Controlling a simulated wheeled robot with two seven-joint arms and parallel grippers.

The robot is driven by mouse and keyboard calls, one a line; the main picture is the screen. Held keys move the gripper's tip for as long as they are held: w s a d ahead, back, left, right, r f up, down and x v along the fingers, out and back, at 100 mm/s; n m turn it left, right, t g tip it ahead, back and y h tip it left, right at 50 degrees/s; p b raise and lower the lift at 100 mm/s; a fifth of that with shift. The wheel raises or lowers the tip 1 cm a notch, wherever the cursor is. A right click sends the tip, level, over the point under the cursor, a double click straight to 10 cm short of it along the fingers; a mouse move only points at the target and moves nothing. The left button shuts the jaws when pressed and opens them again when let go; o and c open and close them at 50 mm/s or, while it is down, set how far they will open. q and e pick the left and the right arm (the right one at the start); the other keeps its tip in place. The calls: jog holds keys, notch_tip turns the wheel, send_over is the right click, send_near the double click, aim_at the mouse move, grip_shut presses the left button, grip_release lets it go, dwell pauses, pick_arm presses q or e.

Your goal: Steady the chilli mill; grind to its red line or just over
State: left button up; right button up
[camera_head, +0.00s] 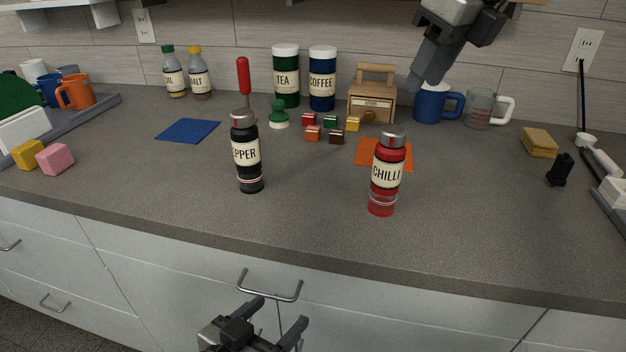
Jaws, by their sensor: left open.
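The chilli mill (386,172) stands upright near the front of the counter, right of centre. It has a grey metal cap, a cream CHILLI label and a clear-looking lower part with red in it; its line is too small to read. A black pepper mill (246,155) stands upright to its left. My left gripper (273,314) is open and empty, low in front of the drawers, below and left of the chilli mill. My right gripper (420,80) hangs above the back of the counter, pointing down, apart from the mill; its fingers overlap in this view.
An orange mat (370,155) lies just behind the chilli mill. Behind are small coloured cubes (331,122), a wooden box (372,107), tea and coffee canisters (322,98) and a blue mug (430,108). The counter (310,215) between the two mills is clear.

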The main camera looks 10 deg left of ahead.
pick_arm(q)
jog(key=w+r+t+h, duration=0.2)
jog(key=w+r+t, duration=0.2)
jog(key=r, duration=0.8)
jog(key=m+g+h, duration=0.5)
jog(key=m+h, duration=0.1)
jog(key=m, duration=0.1)
send_near(378, 164)
jog(key=x, duration=1.2)
jog(key=shift+w+d, duration=0.15)
jog(key=shift+w, duration=0.05)
jog(key=c, duration=1.2)
jog(key=shift+o, duration=0.5)
